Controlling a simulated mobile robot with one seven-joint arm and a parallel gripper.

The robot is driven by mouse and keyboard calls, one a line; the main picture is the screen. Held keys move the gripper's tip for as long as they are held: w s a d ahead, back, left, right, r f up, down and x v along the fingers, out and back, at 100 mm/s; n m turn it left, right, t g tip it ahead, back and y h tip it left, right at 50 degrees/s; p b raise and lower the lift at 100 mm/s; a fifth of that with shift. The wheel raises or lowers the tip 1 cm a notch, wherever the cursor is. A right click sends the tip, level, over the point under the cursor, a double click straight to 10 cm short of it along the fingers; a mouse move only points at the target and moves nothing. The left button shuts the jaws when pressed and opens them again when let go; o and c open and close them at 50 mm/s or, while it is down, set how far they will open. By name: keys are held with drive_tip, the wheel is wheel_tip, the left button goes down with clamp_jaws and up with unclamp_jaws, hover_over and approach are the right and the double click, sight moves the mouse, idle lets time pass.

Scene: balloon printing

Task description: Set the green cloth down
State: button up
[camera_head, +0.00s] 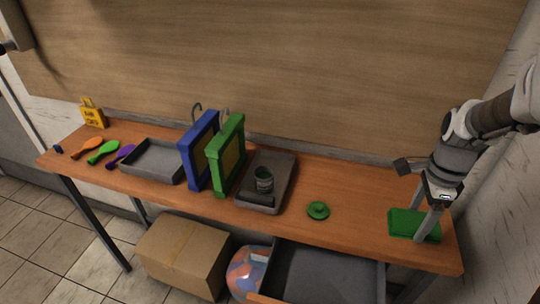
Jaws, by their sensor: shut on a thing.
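The green cloth (402,222) is a flat, folded-looking rectangle at the right end of the wooden table (360,196). My gripper (424,219) points down at the cloth's right part and is shut on it. The near finger covers part of the cloth's right side, and the far fingertip is hard to make out. The cloth looks level and at or very near the tabletop; I cannot tell whether it touches the wood.
Left of the cloth are a green lid (318,210) and a grey tray (283,178) with a jar (263,180). Bare wood separates lid and cloth.

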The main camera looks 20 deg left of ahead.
drive_tip(key=shift+w+r+m, duration=0.1)
drive_tip(key=shift+r+m, duration=0.05)
drive_tip(key=shift+m, duration=0.15)
hover_over(380, 216)
wheel_tip(380, 216, down, 7)
drive_tip(key=shift+f, duration=2)
drive_tip(key=shift+f, duration=0.1)
drive_tip(key=shift+f, duration=0.15)
drive_tip(key=o, duration=1.1)
